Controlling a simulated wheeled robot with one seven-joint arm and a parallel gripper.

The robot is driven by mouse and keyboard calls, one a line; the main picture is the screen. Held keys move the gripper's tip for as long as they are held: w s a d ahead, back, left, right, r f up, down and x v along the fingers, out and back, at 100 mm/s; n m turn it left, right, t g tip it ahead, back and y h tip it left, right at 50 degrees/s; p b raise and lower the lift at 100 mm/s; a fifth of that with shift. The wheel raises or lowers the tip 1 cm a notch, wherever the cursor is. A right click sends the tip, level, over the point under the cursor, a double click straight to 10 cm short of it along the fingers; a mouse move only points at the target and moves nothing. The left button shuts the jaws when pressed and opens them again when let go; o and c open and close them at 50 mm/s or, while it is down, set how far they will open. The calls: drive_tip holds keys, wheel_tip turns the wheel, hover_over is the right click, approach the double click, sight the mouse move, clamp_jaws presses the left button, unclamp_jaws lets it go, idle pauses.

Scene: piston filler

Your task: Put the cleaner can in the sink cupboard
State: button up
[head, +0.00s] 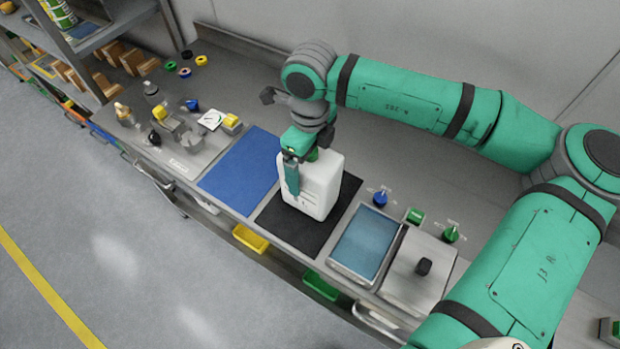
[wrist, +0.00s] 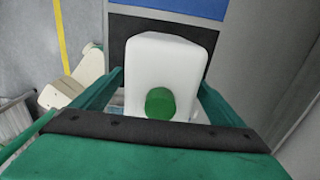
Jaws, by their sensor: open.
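The white cleaner can (head: 322,185) stands upright on a black mat (head: 275,226) on the bench. Its green cap (wrist: 160,103) faces the camera in the wrist view, where the can (wrist: 166,62) fills the middle. My gripper (wrist: 160,84) is open, with one finger on each side of the can; I cannot tell whether they touch it. In the head view my gripper (head: 296,172) reaches down over the can, one finger showing along its left side and the other hidden. I cannot make out the sink cupboard in either view.
A blue mat (head: 240,170) lies left of the can. A blue-topped tray (head: 366,240) and a metal plate with a black knob (head: 418,274) are to the right, near blue and green valve handles. Yellow (head: 250,238) and green bins sit below the bench edge. The floor in front is clear.

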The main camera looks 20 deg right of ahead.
drive_tip(key=c, duration=2.2)
drive_tip(key=shift+o, duration=0.2)
drive_tip(key=shift+r, duration=0.1)
